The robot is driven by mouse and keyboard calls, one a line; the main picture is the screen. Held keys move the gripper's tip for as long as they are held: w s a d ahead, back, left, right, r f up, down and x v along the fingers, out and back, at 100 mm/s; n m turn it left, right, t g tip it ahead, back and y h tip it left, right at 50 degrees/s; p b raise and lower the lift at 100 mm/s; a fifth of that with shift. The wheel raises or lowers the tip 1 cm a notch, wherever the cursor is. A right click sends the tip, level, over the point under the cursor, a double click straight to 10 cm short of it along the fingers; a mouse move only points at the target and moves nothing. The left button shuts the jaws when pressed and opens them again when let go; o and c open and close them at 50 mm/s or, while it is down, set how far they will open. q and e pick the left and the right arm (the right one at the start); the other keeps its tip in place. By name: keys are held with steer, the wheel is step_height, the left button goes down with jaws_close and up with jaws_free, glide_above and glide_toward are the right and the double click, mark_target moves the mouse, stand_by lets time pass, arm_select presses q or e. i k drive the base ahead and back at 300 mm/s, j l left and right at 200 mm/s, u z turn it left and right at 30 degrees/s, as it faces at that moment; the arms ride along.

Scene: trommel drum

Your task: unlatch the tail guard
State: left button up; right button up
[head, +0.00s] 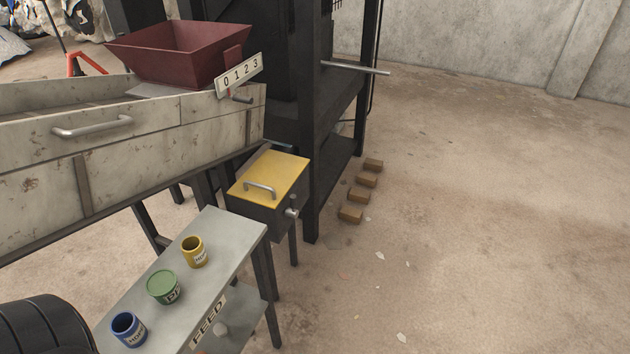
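I cannot tell for sure which part is the tail guard; nothing in the head view is labelled so. A dark box with a yellow lid (273,172) stands below the end of the grey trough. The lid lies flat and has a silver bar handle (260,189). A silver knob (292,212) sticks out of the box's right side. A small lever with a red part (238,97) sits below the 0 1 2 3 plate (239,74) at the trough's end. Neither of my grippers is in view.
The worn grey trough (120,160) with a silver handle fills the left, with a red hopper (181,52) above it. A FEED table (222,250) holds blue, green and yellow pots. Several brown blocks (351,215) lie by the dark frame. The floor at right is mostly clear.

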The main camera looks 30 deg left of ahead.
mark_target(290, 211)
steer(key=i+u, duration=0.15)
steer(key=i, duration=0.25)
steer(key=i+l+u, duration=0.15)
steer(key=i, duration=0.3)
steer(key=i+l+u, duration=0.15)
steer(key=i, duration=0.25)
steer(key=i+l+u, duration=0.15)
steer(key=i+u, duration=0.25)
steer(key=i+l+u, duration=0.2)
steer(key=u, duration=0.25)
steer(key=i+l+u, duration=0.2)
steer(key=l+u, duration=0.2)
steer(key=i+l+u, duration=0.2)
steer(key=l+u, duration=0.2)
steer(key=i+l+u, duration=0.15)
steer(key=l+u, duration=0.7)
